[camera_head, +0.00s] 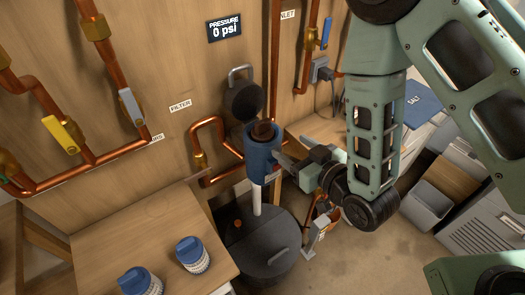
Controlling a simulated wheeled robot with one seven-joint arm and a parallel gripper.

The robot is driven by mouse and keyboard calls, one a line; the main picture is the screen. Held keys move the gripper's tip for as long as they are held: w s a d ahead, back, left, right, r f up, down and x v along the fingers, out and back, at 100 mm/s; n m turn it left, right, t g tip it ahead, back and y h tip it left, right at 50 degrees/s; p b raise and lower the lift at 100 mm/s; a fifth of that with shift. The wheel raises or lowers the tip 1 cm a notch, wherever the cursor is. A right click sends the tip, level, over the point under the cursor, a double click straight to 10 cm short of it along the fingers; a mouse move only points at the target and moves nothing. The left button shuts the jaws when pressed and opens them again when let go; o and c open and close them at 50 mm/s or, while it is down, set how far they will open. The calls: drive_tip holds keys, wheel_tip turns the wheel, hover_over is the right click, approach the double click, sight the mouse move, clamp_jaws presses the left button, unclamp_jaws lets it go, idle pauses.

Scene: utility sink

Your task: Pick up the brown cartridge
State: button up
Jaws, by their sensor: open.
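The brown cartridge (263,130) sits inside the open top of the blue filter housing (261,160). Only its upper end shows above the rim; the rest is hidden by the housing wall. My gripper (279,167) is open, to the right of the housing and lower than the rim. Its fingers point left toward the blue wall and look close to it; I cannot tell whether they touch. Nothing is seen between them.
A dark round lid (245,101) stands raised behind the housing. Copper pipes (211,123) with valves run along the wooden wall. Two blue-capped white cartridges (193,255) stand on the wooden table (150,225). A dark round drum (265,252) is below the housing.

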sight(264, 127)
drive_tip(key=b+x, duration=0.5)
drive_tip(key=b, duration=0.6)
drive_tip(key=shift+w+a+f+b, duration=0.1)
drive_tip(key=shift+a+f+b, duration=0.15)
drive_tip(key=shift+b, duration=0.15)
drive_tip(key=shift+w+a+r+p, duration=0.1)
drive_tip(key=shift+w+a+p, duration=0.25)
drive_tip(key=shift+w+p, duration=0.25)
drive_tip(key=shift+w+a+p, duration=0.35)
drive_tip(key=shift+w+a, duration=0.05)
drive_tip(key=shift+w, duration=0.25)
drive_tip(key=p+x, duration=0.1)
drive_tip(key=x, duration=0.2)
drive_tip(key=shift+w+a+p, duration=0.2)
drive_tip(key=shift+a+p, duration=0.05)
drive_tip(key=shift+p, duration=0.1)
drive_tip(key=shift+w+a, duration=0.25)
drive_tip(key=shift+w, duration=0.2)
drive_tip(key=shift+f, duration=0.2)
drive_tip(key=c, duration=1.4)
clamp_jaws()
drive_tip(key=shift+r, duration=0.15)
